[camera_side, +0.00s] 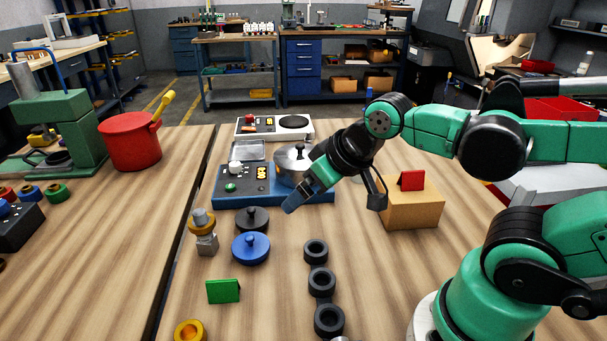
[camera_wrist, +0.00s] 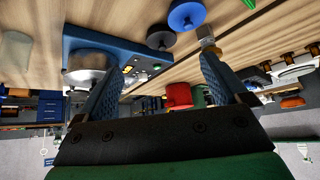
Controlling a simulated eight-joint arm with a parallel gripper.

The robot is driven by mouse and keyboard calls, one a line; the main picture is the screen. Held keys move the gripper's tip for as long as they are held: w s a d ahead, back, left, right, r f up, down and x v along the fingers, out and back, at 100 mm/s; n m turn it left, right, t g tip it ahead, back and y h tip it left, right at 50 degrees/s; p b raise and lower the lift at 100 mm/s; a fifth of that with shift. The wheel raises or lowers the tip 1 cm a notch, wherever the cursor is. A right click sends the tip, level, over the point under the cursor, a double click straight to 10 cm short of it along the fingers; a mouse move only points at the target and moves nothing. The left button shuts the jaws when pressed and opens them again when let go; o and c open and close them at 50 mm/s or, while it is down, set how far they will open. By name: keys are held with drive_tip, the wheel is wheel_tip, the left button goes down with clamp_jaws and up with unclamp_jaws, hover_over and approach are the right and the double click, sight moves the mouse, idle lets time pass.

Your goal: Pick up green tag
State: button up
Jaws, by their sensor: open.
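The green tag (camera_side: 223,291) is a small flat block standing on the wooden table at the front left in the side view. I cannot make it out for certain in the wrist view. My gripper (camera_side: 291,207) is above the table, well behind and to the right of the tag, near the blue scale-like device. In the wrist view my gripper (camera_wrist: 162,66) has its two blue fingers wide apart with nothing between them.
A blue lidded disc (camera_side: 251,248), a dark disc (camera_side: 252,219) and a metal fitting (camera_side: 207,243) stand behind the tag. Several black rings (camera_side: 321,282) line up to its right. A yellow ring (camera_side: 190,332) lies in front. A box (camera_side: 412,212) bears a red tag (camera_side: 411,180).

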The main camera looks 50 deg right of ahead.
idle(0.3)
drive_tip(key=shift+o, duration=0.5)
